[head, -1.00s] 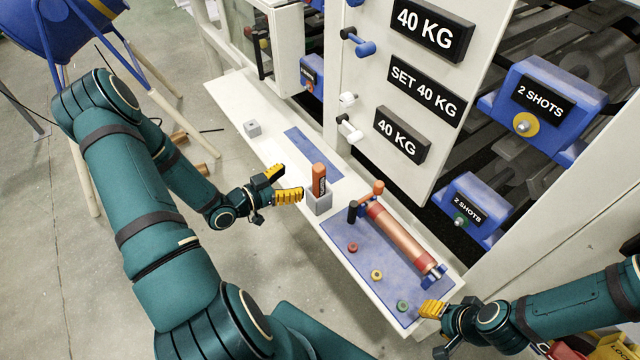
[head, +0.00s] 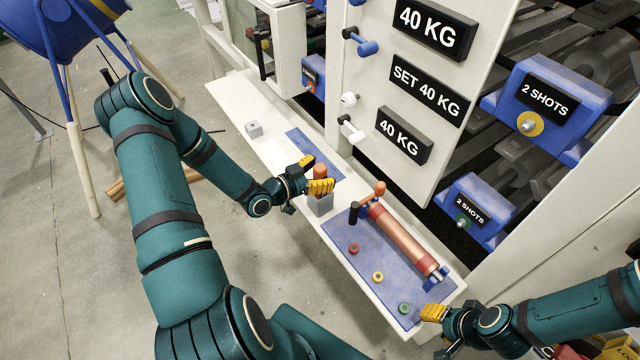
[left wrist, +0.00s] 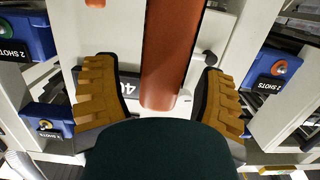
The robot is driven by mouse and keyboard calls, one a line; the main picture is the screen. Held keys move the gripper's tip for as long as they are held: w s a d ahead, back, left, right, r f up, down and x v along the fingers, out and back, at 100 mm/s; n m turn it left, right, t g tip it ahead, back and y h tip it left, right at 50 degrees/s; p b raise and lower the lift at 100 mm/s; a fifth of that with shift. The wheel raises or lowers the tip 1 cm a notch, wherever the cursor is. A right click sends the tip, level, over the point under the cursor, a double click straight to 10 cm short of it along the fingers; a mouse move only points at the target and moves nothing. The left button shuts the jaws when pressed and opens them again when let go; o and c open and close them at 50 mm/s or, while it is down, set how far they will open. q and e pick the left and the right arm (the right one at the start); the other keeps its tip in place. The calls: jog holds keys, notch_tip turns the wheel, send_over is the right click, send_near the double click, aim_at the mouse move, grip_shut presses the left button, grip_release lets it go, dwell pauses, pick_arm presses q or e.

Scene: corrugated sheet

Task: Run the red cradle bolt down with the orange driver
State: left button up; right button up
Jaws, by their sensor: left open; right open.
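The orange driver (head: 320,170) stands upright in a grey holder block (head: 319,206) on the bench. My left gripper (head: 314,175) is open at the driver's upper part, with its yellow fingers on either side. In the left wrist view the driver (left wrist: 172,55) shows between the two spread fingers, with gaps beside it. A red bolt head (head: 354,249) sits on the blue mat (head: 385,298), with a yellow one (head: 377,277) and a green one (head: 404,308) in line. My right gripper (head: 434,313) is open and empty beside the mat's near right corner.
A copper-coloured cylinder (head: 398,236) lies behind the bolt heads, with a dark upright post (head: 354,212) near its left end. A small grey block (head: 254,129) stands on the bench's left part. A white panel with weight labels (head: 424,92) rises behind.

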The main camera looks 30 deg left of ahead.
pick_arm(q)
grip_shut()
notch_tip(320, 180, up, 10)
jog(key=shift+r+p, duration=0.1)
jog(key=shift+p, duration=0.9)
jog(key=c, duration=0.9)
grip_release()
grip_shut()
